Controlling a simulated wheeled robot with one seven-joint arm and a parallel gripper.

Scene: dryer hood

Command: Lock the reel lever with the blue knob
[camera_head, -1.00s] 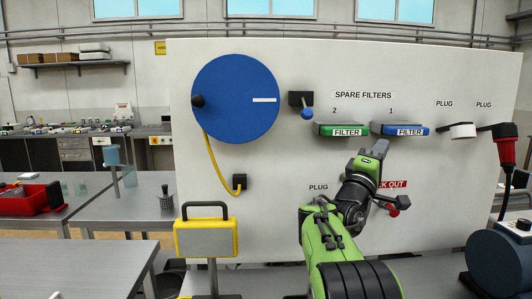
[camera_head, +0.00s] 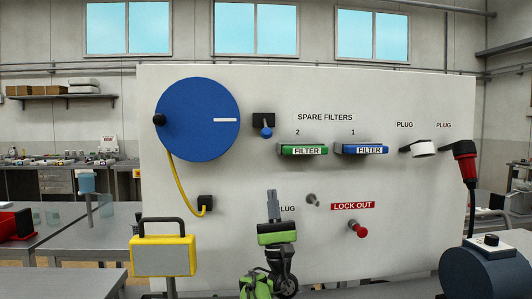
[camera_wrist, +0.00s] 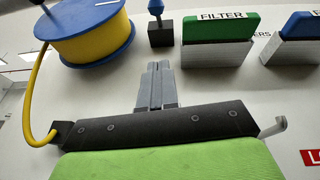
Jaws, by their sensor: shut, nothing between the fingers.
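The reel lever's blue knob (camera_head: 266,132) hangs below a black block (camera_head: 264,119) on the white panel, just right of the blue reel (camera_head: 197,120). In the wrist view the blue knob (camera_wrist: 155,7) shows at the top, on its black block (camera_wrist: 160,33). My gripper (camera_head: 272,193) is below the lever in the head view, pointing up, its fingers together and empty. In the wrist view my gripper (camera_wrist: 155,68) is centred, its fingertips below the black block. It appears apart from the lever; the exact gap to the panel cannot be told.
Green filter (camera_head: 303,150) and blue filter (camera_head: 361,149) sit in holders right of the lever. A yellow cable (camera_head: 178,180) runs from the reel to a black socket (camera_head: 205,203). A grey peg (camera_head: 312,199) and red lockout knob (camera_head: 358,229) stick out at lower right.

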